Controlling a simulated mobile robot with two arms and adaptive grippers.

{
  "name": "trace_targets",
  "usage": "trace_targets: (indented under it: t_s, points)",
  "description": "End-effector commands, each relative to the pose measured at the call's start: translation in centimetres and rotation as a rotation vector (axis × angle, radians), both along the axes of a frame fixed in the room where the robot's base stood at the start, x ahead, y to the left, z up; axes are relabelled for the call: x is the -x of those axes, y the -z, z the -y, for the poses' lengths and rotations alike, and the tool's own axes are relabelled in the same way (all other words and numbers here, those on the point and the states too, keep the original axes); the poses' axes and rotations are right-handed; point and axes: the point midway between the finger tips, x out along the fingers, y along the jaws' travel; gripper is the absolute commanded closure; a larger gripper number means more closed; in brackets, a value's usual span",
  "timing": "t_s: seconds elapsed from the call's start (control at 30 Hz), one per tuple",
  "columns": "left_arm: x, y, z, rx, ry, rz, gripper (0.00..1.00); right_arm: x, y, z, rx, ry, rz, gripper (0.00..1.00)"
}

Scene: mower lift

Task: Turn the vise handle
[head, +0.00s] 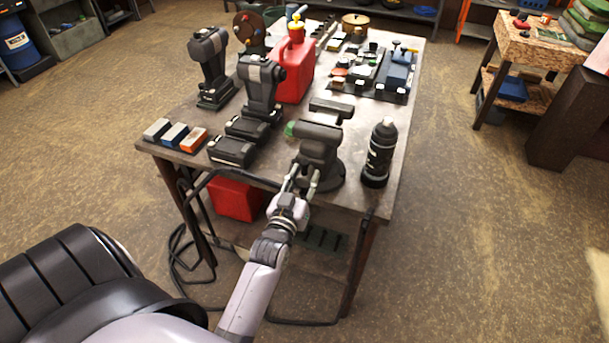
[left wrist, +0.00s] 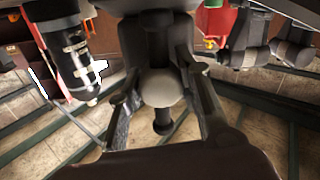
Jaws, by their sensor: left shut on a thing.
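A dark grey bench vise (head: 319,146) stands on the near edge of the workbench, and its dark underside fills the top middle of the left wrist view. Its handle (left wrist: 162,121) shows there as a dark bar with a rounded end, passing through a round grey screw head (left wrist: 162,87). In the head view the handle is mostly hidden by my gripper. My left gripper (head: 300,180) reaches the near face of the vise. Its fingers (left wrist: 158,72) lie on either side of the screw head and are shut on the handle. My right gripper is not in view.
The workbench (head: 390,150) holds a black spray can (head: 380,152) close right of the vise. Cordless drills (head: 262,85), a red fuel can (head: 296,65) and small colored blocks (head: 174,136) stand left and behind. A black cable (head: 172,258) hangs at the bench's left front.

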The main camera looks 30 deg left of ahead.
Motion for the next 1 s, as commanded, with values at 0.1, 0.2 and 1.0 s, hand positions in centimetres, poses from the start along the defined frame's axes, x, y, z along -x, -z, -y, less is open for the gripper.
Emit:
trace_targets:
  t_s: [0.1,0.2,1.0]
  points:
    - [0.02,0.03,-0.03,0.034,-0.001,0.006,0.96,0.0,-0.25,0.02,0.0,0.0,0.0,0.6]
    - [0.02,0.07,-0.03,0.053,0.0,0.011,0.96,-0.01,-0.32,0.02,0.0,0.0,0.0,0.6]
    - [0.02,0.06,-0.02,0.063,0.0,0.014,0.48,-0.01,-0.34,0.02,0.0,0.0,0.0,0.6]
